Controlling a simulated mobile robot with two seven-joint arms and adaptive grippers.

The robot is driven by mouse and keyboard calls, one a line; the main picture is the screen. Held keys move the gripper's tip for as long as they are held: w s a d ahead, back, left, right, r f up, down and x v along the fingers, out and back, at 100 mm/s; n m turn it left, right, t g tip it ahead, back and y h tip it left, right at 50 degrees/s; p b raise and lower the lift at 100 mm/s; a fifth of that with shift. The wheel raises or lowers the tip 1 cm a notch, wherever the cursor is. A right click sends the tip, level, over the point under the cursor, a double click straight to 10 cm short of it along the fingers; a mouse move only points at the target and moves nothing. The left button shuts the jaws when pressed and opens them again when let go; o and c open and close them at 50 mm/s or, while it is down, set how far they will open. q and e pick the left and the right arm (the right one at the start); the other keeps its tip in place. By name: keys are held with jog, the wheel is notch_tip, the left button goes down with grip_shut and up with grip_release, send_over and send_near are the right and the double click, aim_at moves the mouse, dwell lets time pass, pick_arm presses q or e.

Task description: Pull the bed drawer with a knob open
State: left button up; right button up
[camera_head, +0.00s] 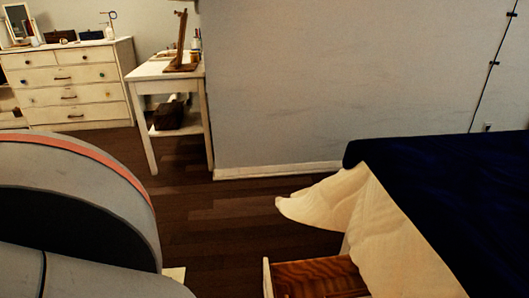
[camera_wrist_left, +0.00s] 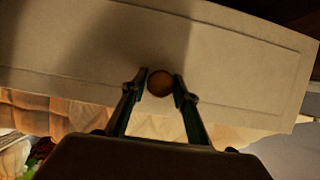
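The bed drawer's pale front panel (camera_wrist_left: 230,60) fills much of the left wrist view. Its round brown knob (camera_wrist_left: 160,83) sits between the two fingers of my left gripper (camera_wrist_left: 160,80). The fingers flank the knob closely and appear to touch it on both sides. In the head view the drawer (camera_head: 267,280) stands partly out from under the bed at the bottom edge, with its brown wooden inside (camera_head: 315,277) showing. My left gripper and the knob are hidden in the head view. My right gripper is out of view.
The bed (camera_head: 450,180) has a dark blue cover, and a cream sheet (camera_head: 385,225) hangs over the drawer's right part. Dark wooden floor (camera_head: 235,230) is clear left of the drawer. A white desk (camera_head: 160,70) and a dresser (camera_head: 70,85) stand farther back.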

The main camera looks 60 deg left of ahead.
pick_arm(q)
jog(key=shift+o, duration=0.5)
jog(key=v, duration=1.2)
